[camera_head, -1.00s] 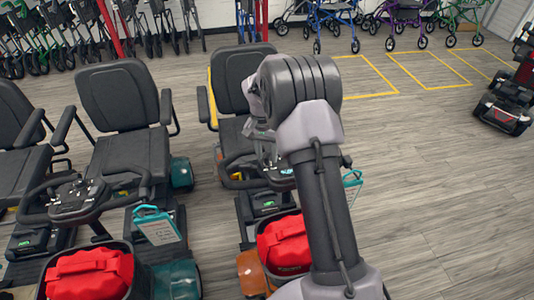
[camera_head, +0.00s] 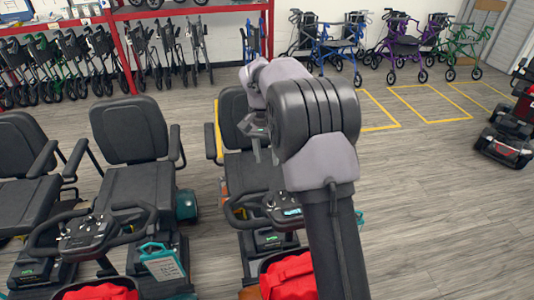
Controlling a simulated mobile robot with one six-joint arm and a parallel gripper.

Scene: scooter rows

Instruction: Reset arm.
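My arm rises from the bottom right of the middle in the head view and bends at a large dark joint. My gripper (camera_head: 258,139) is partly visible behind and left of that joint, in front of the seat of the middle scooter (camera_head: 237,105). Its fingers point downward. They are small and partly hidden, so I cannot tell whether they are open or shut. I see nothing clearly held in it.
Scooters with black seats (camera_head: 130,130) stand in a row at left. Red bags (camera_head: 290,278) sit in their front baskets. A red scooter (camera_head: 508,140) stands at far right. Rollators (camera_head: 400,45) line the back wall. The grey floor (camera_head: 440,210) at right is clear.

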